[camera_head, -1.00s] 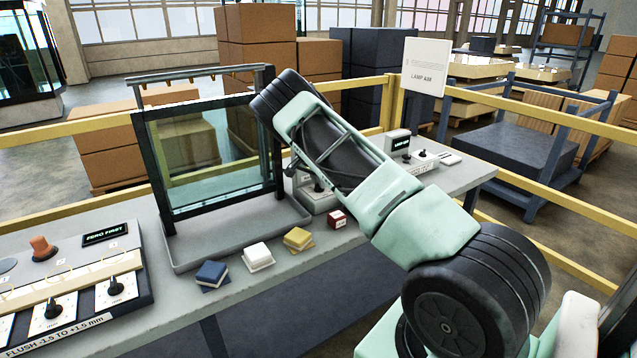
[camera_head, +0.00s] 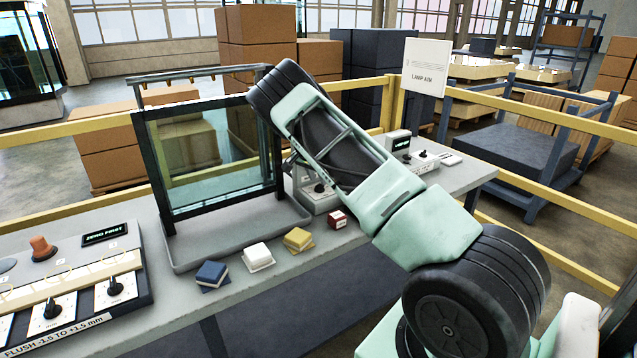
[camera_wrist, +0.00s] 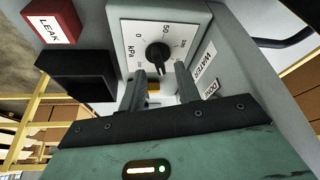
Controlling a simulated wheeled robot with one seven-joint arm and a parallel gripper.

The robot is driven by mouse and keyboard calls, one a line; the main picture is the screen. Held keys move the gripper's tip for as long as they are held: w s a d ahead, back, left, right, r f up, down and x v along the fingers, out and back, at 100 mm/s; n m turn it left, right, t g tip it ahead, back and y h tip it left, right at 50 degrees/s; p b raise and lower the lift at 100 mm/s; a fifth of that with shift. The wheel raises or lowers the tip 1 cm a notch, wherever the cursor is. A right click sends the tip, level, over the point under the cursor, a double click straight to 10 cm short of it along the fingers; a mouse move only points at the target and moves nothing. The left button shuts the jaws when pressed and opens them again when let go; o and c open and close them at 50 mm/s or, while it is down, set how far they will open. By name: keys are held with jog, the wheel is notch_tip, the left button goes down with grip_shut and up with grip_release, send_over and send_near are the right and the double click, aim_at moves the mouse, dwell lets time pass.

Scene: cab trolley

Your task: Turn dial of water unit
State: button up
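The water unit (camera_head: 322,200) is a pale grey box on the bench, partly hidden behind my arm in the head view. In the wrist view its white face (camera_wrist: 184,20) carries a kPa scale, and a WATER label (camera_wrist: 205,64) is beside it. The black dial (camera_wrist: 157,53) sits in the middle of that face, with its pointer end toward my gripper. My gripper (camera_wrist: 160,72) is open, its two dark fingers apart. The fingertips lie just short of the dial, one to each side of its line; contact is not visible. In the head view my gripper is mostly hidden by the arm.
A red LEAK block (camera_wrist: 52,22) and a dark box (camera_wrist: 77,75) lie left in the wrist view. A glass panel (camera_head: 215,155) stands in a tray left of the unit. Small coloured blocks (camera_head: 298,238) line the bench front. Another unit (camera_head: 400,146) stands behind right.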

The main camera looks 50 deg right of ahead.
jog(key=b+v, duration=0.2)
jog(key=v, duration=1.3)
